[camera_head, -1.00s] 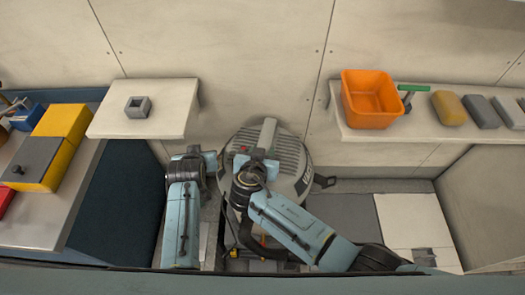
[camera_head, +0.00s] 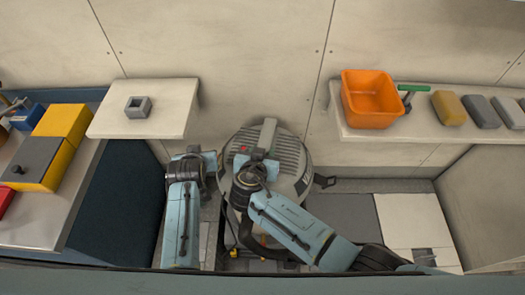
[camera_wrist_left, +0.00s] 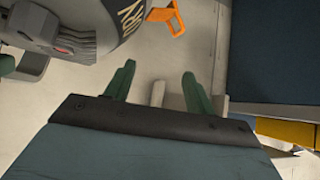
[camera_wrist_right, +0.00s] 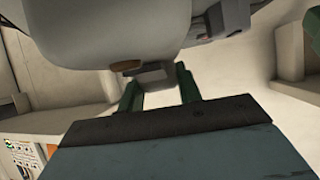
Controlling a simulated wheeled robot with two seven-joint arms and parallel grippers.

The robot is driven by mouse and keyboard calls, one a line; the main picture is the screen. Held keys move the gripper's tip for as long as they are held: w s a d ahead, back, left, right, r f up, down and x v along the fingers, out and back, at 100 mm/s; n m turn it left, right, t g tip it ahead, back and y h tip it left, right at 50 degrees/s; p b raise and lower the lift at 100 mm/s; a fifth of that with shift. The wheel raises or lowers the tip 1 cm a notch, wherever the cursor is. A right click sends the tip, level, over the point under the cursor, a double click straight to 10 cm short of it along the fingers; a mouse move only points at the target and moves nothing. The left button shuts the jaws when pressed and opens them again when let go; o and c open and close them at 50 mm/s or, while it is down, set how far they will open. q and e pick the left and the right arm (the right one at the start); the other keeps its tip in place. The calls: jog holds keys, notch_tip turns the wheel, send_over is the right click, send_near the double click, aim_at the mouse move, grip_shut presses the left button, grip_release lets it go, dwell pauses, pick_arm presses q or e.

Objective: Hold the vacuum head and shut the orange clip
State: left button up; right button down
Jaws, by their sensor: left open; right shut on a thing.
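The vacuum head (camera_head: 296,160) is a grey ribbed dome with a dark band, low in the middle of the head view. My right gripper (camera_head: 258,155) is shut on a grey block-like part of it, which shows between the fingers in the right wrist view (camera_wrist_right: 155,78). My left gripper (camera_head: 196,158) is open and empty, left of the vacuum head. The orange clip (camera_wrist_left: 166,17) shows in the left wrist view beside the dark lettered band, beyond the open fingers (camera_wrist_left: 157,78) and apart from them. It stands out from the body. In the head view I cannot make this clip out.
A pale shelf (camera_head: 180,100) with a grey square socket (camera_head: 138,107) is above my left gripper. An orange bin (camera_head: 371,97) stands on the right shelf (camera_head: 400,130). A bench with yellow boxes (camera_head: 62,122) is at left. Floor right of the vacuum is mostly clear.

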jog(key=c, duration=1.6)
grip_release()
jog(key=c, duration=0.4)
pick_arm(q)
jog(key=c, duration=0.3)
pick_arm(e)
jog(key=shift+c, duration=0.7)
pick_arm(q)
jog(key=m, duration=0.2)
jog(key=s+m+y, duration=0.1)
jog(key=m, duration=0.1)
jog(key=c, duration=0.8)
jog(key=shift+s+d+m+t+y, duration=0.15)
jog(key=shift+s+d+m+t, duration=0.05)
jog(key=shift+m, duration=0.4)
jog(key=shift+s+d+m+t+y, duration=0.15)
jog(key=shift+d+m+t, duration=0.05)
jog(key=shift+m, duration=0.4)
grip_shut()
